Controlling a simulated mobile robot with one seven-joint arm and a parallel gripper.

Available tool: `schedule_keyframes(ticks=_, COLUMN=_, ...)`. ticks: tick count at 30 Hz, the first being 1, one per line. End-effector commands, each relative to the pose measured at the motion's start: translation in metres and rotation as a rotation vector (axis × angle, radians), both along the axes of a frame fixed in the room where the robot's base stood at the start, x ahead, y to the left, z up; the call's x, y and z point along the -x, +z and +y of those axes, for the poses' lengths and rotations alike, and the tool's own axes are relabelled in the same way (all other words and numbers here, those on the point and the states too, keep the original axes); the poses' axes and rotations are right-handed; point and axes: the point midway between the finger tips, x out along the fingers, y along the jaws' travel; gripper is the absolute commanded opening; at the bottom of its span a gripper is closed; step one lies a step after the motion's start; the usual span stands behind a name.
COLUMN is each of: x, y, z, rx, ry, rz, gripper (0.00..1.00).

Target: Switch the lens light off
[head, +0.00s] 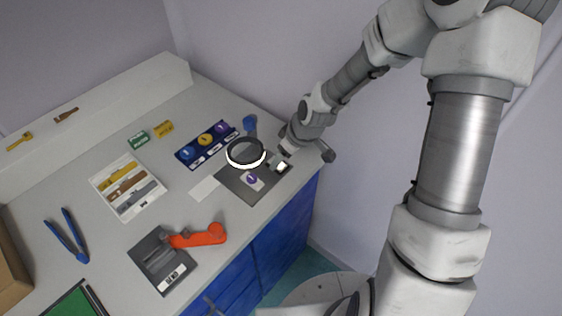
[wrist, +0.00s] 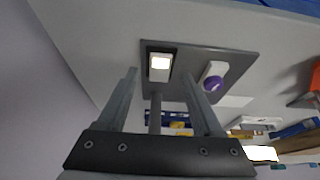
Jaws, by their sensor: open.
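The lens light is a round magnifier with a glowing white ring (head: 245,153), over a dark grey base plate (head: 233,181) near the bench's right edge. A lit white switch (head: 282,166) sits at the plate's right end. It also shows in the wrist view as a bright square in a dark frame (wrist: 160,62). My gripper (wrist: 159,76) is open and empty, its two fingers pointing toward the plate on either side of the switch. I cannot tell whether a fingertip touches it. In the head view my wrist is just behind the switch and partly hides the fingers.
A white block with a purple disc (head: 252,180) lies on the plate beside the switch. A blue tray of coloured discs (head: 207,145) stands behind it. A grey device (head: 162,262) with an orange-red handle (head: 205,236) stands in front. The wall is close behind my arm.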

Motion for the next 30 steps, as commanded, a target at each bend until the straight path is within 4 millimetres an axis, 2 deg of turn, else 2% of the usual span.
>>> schedule_keyframes(ticks=1, x=-0.001, y=-0.007, z=0.003, rx=-0.001, ry=0.002, rz=0.002, gripper=0.68)
schedule_keyframes(ticks=6, x=-0.005, y=-0.016, z=0.005, rx=0.0, ry=0.0, rz=0.0, gripper=0.68)
schedule_keyframes(ticks=15, x=-0.005, y=-0.018, z=0.005, rx=0.0, ry=0.0, rz=0.0, gripper=0.68)
schedule_keyframes(ticks=17, x=-0.005, y=-0.018, z=0.005, rx=0.0, ry=0.0, rz=0.0, gripper=0.58)
schedule_keyframes(ticks=26, x=-0.005, y=-0.018, z=0.005, rx=0.0, ry=0.0, rz=0.0, gripper=0.04)
schedule_keyframes(ticks=27, x=-0.005, y=-0.018, z=0.005, rx=0.0, ry=0.0, rz=0.0, gripper=0.0)
schedule_keyframes(ticks=30, x=-0.005, y=-0.018, z=0.005, rx=0.0, ry=0.0, rz=0.0, gripper=0.0)
